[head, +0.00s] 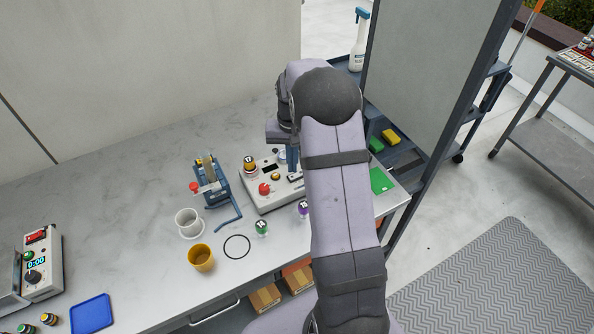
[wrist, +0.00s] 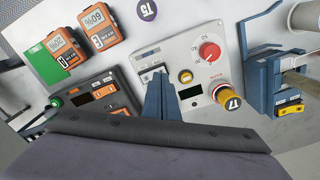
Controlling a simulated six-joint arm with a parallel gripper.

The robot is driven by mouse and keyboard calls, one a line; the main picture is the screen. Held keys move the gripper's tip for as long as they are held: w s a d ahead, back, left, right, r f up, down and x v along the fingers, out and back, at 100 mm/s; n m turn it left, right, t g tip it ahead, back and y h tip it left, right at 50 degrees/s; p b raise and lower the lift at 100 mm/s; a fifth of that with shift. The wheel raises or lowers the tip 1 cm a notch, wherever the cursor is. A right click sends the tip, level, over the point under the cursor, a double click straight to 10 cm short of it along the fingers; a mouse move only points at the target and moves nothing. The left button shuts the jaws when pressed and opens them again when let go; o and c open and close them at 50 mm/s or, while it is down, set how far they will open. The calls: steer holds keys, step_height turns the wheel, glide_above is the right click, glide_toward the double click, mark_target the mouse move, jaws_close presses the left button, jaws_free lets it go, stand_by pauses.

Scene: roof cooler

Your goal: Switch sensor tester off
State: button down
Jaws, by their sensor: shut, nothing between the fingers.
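The sensor tester, as I take it, is a white box (head: 285,197) on the bench, partly hidden by my arm in the head view. The wrist view shows its white panel (wrist: 222,58) with a red knob (wrist: 209,51), a small yellow button (wrist: 185,76), a dark display and a yellow-and-red piece marked 17 (wrist: 228,97) at one corner. A pale switch area (wrist: 150,70) lies by my fingertips. My gripper (wrist: 160,78) is shut and empty, its blue fingers over the panel. I cannot tell whether they touch it, nor the switch position.
A dark charger-like unit (wrist: 88,97) with a green light stands beside the panel, near orange batteries (wrist: 68,50). A blue hand device (head: 210,183), white cup (head: 188,222), yellow cup (head: 201,258) and black ring (head: 237,246) stand to the left. Bare bench lies beyond them.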

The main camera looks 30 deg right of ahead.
mark_target(292, 175)
steer(key=shift+r+p, duration=1.7)
steer(key=shift+r, duration=0.6)
steer(key=s+a+f+n+g, duration=0.1)
steer(key=s+a+f, duration=0.2)
steer(key=s, duration=0.4)
steer(key=s+a+f+n+g, duration=0.1)
steer(key=s+a+f+n, duration=0.1)
steer(key=s, duration=0.5)
steer(key=s+a+r+n, duration=0.1)
steer(key=s+a+r, duration=0.15)
steer(key=s, duration=0.35)
steer(key=s+a+r, duration=0.2)
steer(key=s+a, duration=0.2)
steer(key=s, duration=0.1)
steer(key=a+r, duration=0.1)
steer(key=w+a+r+n+t, duration=0.1)
steer(key=w+r+n+t, duration=0.1)
steer(key=shift+a+r, duration=0.35)
steer(key=shift+a, duration=0.05)
